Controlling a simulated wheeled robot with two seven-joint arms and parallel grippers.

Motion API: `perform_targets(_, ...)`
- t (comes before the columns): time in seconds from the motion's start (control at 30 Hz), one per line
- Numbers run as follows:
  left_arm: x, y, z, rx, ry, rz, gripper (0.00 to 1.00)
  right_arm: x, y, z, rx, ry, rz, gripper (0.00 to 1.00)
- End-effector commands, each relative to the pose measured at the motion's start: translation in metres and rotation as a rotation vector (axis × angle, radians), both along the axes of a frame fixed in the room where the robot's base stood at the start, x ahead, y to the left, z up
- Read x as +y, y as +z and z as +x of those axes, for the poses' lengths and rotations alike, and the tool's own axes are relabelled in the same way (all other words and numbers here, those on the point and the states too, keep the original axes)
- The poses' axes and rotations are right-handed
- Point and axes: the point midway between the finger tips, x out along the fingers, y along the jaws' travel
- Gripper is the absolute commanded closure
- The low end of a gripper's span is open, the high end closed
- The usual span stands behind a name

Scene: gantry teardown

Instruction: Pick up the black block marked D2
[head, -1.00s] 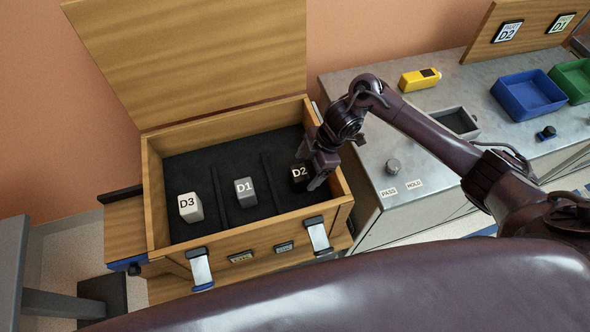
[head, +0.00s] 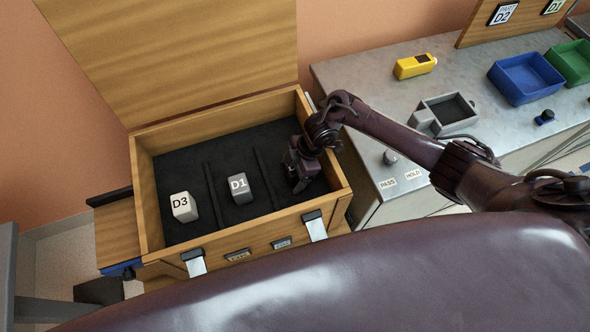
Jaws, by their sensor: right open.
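My right gripper (head: 299,178) reaches down into the right compartment of the open wooden case (head: 144,205). It is open. The black block marked D2 cannot be made out now; the gripper covers the place where it stood, and dark gripper and dark lining blend together. I cannot tell whether the fingers are around the block or touching it. A grey block marked D1 (head: 238,187) stands in the middle compartment, and a white block marked D3 (head: 183,207) stands in the left one. My left gripper is not in view.
The case lid (head: 190,60) stands open at the back. A metal bench (head: 365,95) to the right holds a yellow device (head: 415,66), a grey tray (head: 447,112), a blue bin (head: 525,78), a green bin (head: 573,62) and a knob (head: 390,157). Low dividers separate the case's compartments.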

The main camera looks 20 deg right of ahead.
Motion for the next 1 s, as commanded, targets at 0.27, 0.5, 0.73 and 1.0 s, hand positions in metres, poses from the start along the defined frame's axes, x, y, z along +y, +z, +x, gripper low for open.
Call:
perform_targets(0.27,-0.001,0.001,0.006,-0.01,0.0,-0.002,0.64,0.0,0.0,0.0,0.0,0.0,0.0,0.4)
perform_targets(0.5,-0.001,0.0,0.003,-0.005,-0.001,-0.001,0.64,0.0,0.001,0.0,-0.001,0.0,0.0,0.72)
perform_targets(0.73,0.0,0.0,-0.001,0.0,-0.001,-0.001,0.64,0.0,0.001,0.001,-0.002,-0.001,0.001,0.72)
perform_targets(1.0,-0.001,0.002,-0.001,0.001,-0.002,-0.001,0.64,0.0,0.022,0.002,-0.004,0.0,0.003,0.72)
